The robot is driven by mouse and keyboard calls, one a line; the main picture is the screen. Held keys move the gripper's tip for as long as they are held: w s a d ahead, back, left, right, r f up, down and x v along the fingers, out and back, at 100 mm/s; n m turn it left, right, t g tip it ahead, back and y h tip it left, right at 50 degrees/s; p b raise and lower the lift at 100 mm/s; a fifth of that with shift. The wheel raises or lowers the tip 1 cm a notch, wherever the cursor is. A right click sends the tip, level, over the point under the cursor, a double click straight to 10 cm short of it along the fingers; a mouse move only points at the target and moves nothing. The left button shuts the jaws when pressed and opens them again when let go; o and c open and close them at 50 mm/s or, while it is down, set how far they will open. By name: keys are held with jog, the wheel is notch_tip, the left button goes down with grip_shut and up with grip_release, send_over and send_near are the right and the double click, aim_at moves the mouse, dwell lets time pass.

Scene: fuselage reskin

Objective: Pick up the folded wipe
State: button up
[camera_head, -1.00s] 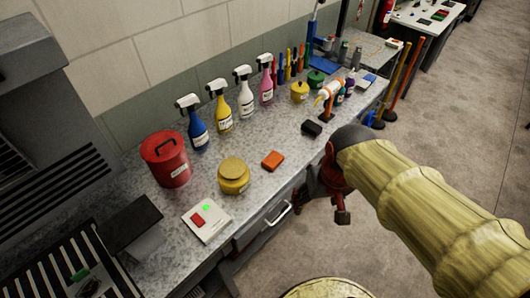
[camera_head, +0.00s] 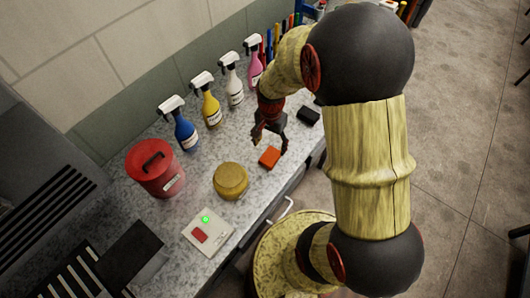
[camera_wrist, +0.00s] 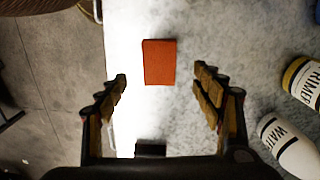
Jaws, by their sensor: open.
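The folded wipe is most likely the small orange-red rectangle (camera_head: 269,157) lying flat on the grey bench top. It also shows in the wrist view (camera_wrist: 159,62), ahead of and between my fingertips. My gripper (camera_head: 268,140) is above the bench, close to the orange wipe and apart from it. In the wrist view my gripper (camera_wrist: 160,85) has its two fingers spread wide with nothing between them. The wipe is in full view from the wrist.
A yellow round jar (camera_head: 230,181) and a red lidded can (camera_head: 155,168) stand left of the wipe. Spray bottles (camera_head: 211,108) line the wall side. A dark block (camera_head: 308,116) lies to the right.

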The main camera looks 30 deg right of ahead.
aim_at(270, 156)
jog(key=shift+f, duration=0.4)
jog(key=shift+d+f+b, duration=0.15)
jog(key=shift+f+b, duration=0.35)
jog(key=shift+f, duration=3)
jog(key=shift+c, duration=1)
jog(key=c, duration=0.7)
jog(key=shift+c, duration=0.7)
jog(key=shift+r, duration=0.15)
